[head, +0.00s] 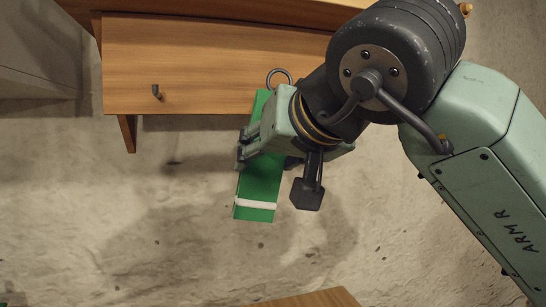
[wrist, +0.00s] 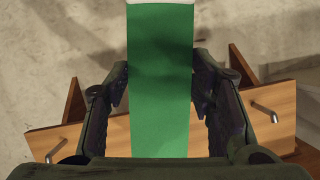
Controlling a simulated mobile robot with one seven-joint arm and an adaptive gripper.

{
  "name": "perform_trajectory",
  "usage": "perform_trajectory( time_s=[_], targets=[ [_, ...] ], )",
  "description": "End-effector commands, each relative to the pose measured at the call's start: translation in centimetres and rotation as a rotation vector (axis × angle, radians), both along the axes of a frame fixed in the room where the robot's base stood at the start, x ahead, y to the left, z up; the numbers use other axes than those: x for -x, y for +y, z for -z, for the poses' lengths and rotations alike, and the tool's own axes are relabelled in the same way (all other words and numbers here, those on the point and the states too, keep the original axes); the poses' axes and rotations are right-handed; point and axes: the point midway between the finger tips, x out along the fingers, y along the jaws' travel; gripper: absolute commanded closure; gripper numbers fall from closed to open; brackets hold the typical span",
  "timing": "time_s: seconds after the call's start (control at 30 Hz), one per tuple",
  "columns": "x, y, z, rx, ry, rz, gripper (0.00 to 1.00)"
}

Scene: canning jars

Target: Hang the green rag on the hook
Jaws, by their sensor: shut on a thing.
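The green rag (head: 259,180) is a long flat strip with a white band near its lower end. A grey ring (head: 279,74) shows at its upper end; the joint between them is not clear. My gripper (head: 262,148) is shut on the rag around its middle, and the rag hangs slightly tilted. In the wrist view the rag (wrist: 160,80) runs between my two fingers. A dark hook (head: 156,91) sticks out of the wooden board at the left, apart from the rag. The wrist view shows two metal hooks, one on the left (wrist: 56,151) and one on the right (wrist: 264,112).
The wooden board (head: 200,65) is fixed below a shelf (head: 230,10), with a bracket (head: 127,133) under its left end. The rag's upper end overlaps the board's lower edge in the head view. A wooden surface (head: 310,299) shows at the bottom.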

Motion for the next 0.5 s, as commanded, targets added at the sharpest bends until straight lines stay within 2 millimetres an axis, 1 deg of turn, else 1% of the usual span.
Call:
perform_trajectory(
  time_s=[0.5],
  targets=[
    [-3.0, 1.0, 0.3, -0.001, 0.0, -0.001, 0.78]
  ],
)
